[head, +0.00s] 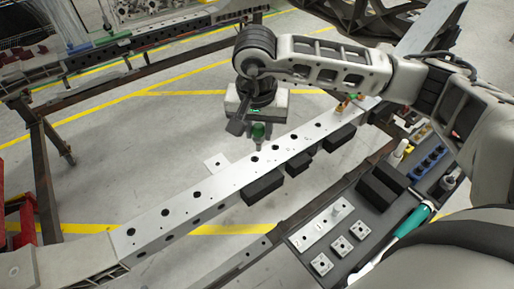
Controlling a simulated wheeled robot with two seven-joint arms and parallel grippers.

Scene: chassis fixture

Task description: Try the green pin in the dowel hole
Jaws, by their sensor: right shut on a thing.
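My right gripper (257,117) comes in from the upper right and points down over the pale metal rail (180,208). It is shut on the green pin (259,131), whose green head shows just below the jaws. The pin's grey shank points down towards the rail's top face, close to a dark hole (254,159). I cannot tell whether the tip touches the rail or hangs above it. Several dark holes run along the rail, and which one is the dowel hole is not clear. My left gripper is not in view.
Black blocks (263,187) sit along the rail's near side. A dark tray (377,222) at the lower right holds small square plates (340,245), blue parts (428,162) and a green-handled tool (413,219). Small coloured pins (347,103) stand at the rail's far end.

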